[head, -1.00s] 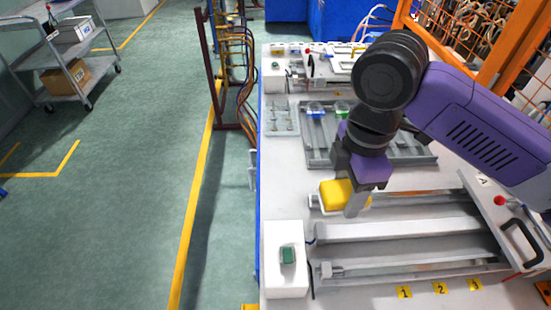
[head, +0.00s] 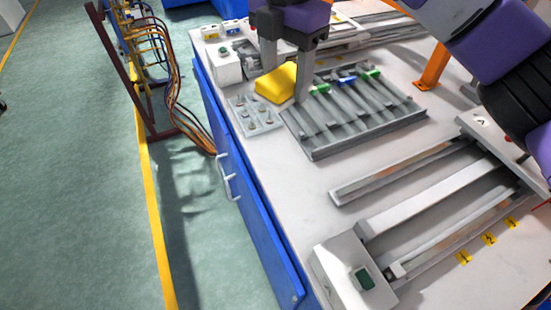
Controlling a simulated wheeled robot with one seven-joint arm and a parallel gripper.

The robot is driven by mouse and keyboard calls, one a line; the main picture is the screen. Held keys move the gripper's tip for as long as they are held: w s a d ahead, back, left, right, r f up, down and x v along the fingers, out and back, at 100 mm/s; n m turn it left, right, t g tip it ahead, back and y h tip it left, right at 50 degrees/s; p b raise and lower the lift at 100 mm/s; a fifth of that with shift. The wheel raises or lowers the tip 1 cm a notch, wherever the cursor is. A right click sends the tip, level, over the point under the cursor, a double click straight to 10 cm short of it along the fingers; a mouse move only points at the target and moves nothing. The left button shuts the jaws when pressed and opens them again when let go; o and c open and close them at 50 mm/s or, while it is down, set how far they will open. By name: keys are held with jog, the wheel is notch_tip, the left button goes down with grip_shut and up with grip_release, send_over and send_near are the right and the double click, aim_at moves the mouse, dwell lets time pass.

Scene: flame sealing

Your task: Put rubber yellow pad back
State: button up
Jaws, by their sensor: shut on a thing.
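The yellow rubber pad (head: 276,82) is a block with rounded edges at the upper middle of the head view. My gripper (head: 286,80) is shut on the pad, one finger on each side of it. The pad is near the far left part of the white workbench (head: 300,185), just behind a small grey plate with pegs (head: 256,116). I cannot tell whether the pad touches the bench or hangs just above it.
A grey slotted tray (head: 350,118) with green and blue pieces lies right of the pad. A long metal fixture (head: 435,205) and a white box with a green button (head: 355,270) are in front. Another white button box (head: 224,65) stands behind left. The blue cabinet edge (head: 225,150) drops to the floor.

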aim_at(282, 162)
notch_tip(282, 162, down, 20)
jog(key=shift+f+p, duration=0.1)
jog(key=shift+p, duration=1)
jog(key=o, duration=1.3)
notch_tip(282, 162, up, 12)
jog(key=shift+r+b, duration=0.1)
jog(key=shift+b, duration=1)
jog(key=shift+r, duration=0.1)
